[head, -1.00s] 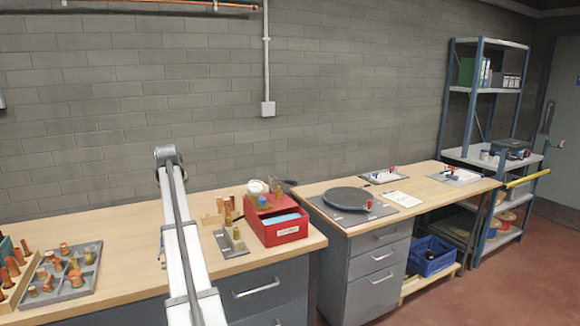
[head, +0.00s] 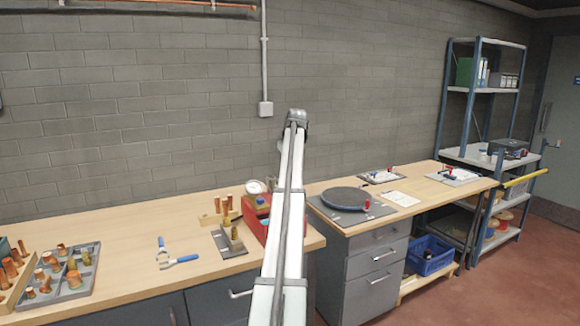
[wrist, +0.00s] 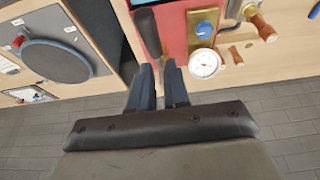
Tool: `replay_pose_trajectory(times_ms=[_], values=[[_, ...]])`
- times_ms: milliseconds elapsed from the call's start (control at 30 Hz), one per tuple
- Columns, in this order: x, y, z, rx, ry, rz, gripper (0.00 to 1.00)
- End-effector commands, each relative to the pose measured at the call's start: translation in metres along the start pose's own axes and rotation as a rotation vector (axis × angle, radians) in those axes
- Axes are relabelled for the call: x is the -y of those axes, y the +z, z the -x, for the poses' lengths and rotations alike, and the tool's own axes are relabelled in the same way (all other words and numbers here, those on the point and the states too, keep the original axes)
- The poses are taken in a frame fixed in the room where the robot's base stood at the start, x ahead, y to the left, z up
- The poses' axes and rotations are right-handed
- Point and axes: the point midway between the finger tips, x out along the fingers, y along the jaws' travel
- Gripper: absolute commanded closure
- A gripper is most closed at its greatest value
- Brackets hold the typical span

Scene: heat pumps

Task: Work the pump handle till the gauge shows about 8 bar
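The hand pump is a red box (head: 249,213) on the left bench, and my arm hides much of it in the head view. In the wrist view, its red top (wrist: 174,32) carries a brass block with a blue knob (wrist: 203,29). The white round gauge (wrist: 205,63) sits next to the block; its needle is too small to read. A dark handle (wrist: 148,32) lies along the box's left side in the wrist view. My gripper (wrist: 158,66) has its two dark fingers slightly apart with nothing between them. The fingertips are near the handle's end; contact cannot be told.
A blue-handled tool (head: 177,260) lies on the left bench. A grey tray (head: 69,277) with copper fittings stands further left. A round dark turntable (head: 345,196) is on the right bench.

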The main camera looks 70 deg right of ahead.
Motion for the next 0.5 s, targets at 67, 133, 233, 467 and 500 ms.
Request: replay_pose_trajectory(times_ms=[67,133,233,467,500], values=[[-0.007,0.003,0.003,0.001,-0.002,-0.008,0.84],[-0.009,0.005,0.002,0.002,-0.003,-0.009,0.84],[-0.009,0.007,-0.003,0.002,-0.003,-0.009,0.84],[-0.008,0.015,-0.024,0.003,-0.003,-0.009,0.84],[-0.008,0.016,-0.028,0.003,-0.003,-0.009,0.84]])
